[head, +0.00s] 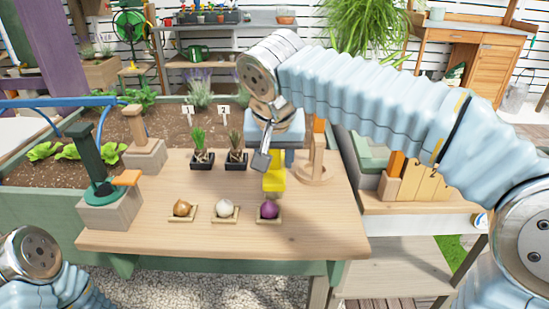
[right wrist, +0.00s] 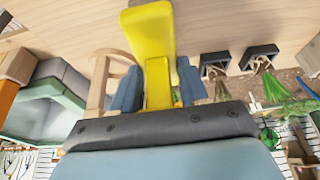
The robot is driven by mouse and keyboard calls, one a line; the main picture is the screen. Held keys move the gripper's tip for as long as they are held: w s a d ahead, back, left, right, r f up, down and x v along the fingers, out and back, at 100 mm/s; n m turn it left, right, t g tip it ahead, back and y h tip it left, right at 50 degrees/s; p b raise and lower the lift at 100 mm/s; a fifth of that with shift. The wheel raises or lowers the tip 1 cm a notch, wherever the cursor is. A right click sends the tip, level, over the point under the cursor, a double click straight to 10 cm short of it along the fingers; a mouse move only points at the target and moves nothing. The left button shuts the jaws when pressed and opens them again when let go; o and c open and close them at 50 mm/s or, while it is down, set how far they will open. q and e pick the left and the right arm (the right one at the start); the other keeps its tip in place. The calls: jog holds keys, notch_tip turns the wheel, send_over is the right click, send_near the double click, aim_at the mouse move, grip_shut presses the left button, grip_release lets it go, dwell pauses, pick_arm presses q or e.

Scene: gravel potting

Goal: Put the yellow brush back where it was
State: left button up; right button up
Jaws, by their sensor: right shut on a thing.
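The yellow brush (head: 274,183) is in my right gripper (head: 276,158), over the right part of the wooden table (head: 330,225). In the right wrist view the brush (right wrist: 149,32) stands between the two blue fingers of the gripper (right wrist: 158,85), which are shut on it. I cannot tell whether its lower end touches the table. A wooden stand (head: 314,165) with a round base and an orange top is just right of the brush; it also shows in the right wrist view (right wrist: 113,68). My left gripper is out of view; only part of my left arm shows.
Three small trays with an orange-brown bulb (head: 182,208), a white bulb (head: 225,207) and a purple bulb (head: 269,210) sit near the front. Two black pots with seedlings (head: 202,160) (head: 236,160) stand behind. A green lever device (head: 100,190) is at left. The right front table is clear.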

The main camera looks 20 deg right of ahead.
jog(key=shift+f, duration=0.1)
jog(key=shift+f+b, duration=0.45)
jog(key=shift+f, duration=0.15)
jog(key=o, duration=1.1)
jog(key=shift+r, duration=0.3)
jog(key=p+v, duration=0.3)
jog(key=v, duration=0.9)
jog(key=shift+s+r, duration=0.1)
jog(key=shift+r, duration=0.25)
